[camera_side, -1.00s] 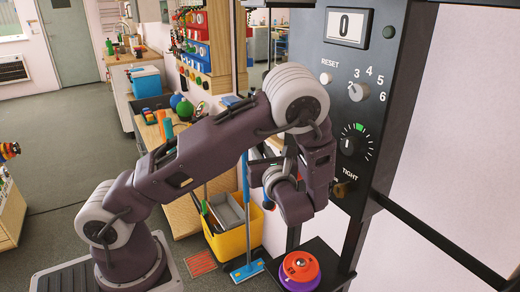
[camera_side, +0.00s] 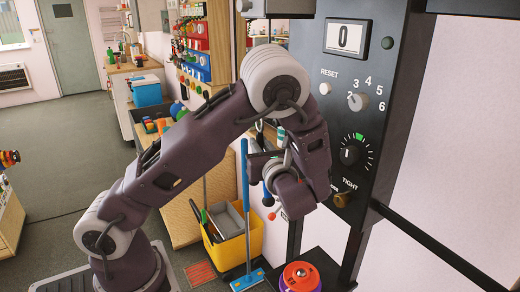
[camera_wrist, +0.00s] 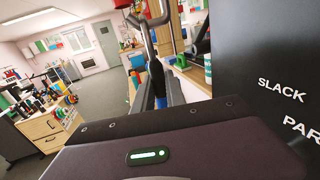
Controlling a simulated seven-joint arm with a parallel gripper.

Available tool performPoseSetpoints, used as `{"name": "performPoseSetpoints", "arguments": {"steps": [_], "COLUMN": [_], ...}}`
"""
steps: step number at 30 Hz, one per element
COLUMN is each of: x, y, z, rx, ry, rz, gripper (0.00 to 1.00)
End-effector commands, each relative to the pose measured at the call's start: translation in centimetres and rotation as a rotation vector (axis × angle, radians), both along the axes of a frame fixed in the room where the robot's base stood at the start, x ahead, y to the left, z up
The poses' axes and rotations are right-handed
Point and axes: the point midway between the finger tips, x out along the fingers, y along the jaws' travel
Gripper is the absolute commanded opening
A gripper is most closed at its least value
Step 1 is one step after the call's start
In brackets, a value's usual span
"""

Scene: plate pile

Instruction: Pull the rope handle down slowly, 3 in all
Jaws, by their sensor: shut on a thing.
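My gripper (camera_wrist: 156,92) is shut on the rope handle (camera_wrist: 150,24), which shows in the wrist view as a grey metal yoke at the top, beyond the fingers. In the side view my gripper (camera_side: 272,178) hangs in front of the dark machine panel (camera_side: 372,62), left of its tightness dial. My wrist hides most of the handle there. The counter (camera_side: 350,38) on the panel reads 0. The plate pile (camera_side: 300,276), with a red plate on top and purple below, stands low on a dark base under my wrist.
A yellow bucket (camera_side: 233,250) and a blue mop (camera_side: 247,210) stand behind my forearm. The panel carries a selector knob (camera_side: 357,102) and a dial (camera_side: 349,155). A workbench (camera_side: 180,225) is on the left. Open floor (camera_side: 70,140) lies farther left.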

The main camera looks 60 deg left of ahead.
Motion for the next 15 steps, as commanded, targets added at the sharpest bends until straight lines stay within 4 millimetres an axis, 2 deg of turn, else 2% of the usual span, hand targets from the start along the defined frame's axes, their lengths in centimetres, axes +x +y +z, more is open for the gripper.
{"name": "performPoseSetpoints", "arguments": {"steps": [7, 15], "x": [0.0, 0.0], "y": [0.0, 0.0], "z": [0.1, 2.1], "rx": [-0.005, -0.004], "ry": [0.001, 0.0], "rz": [0.0, 0.0], "gripper": [0.0, 0.0]}}
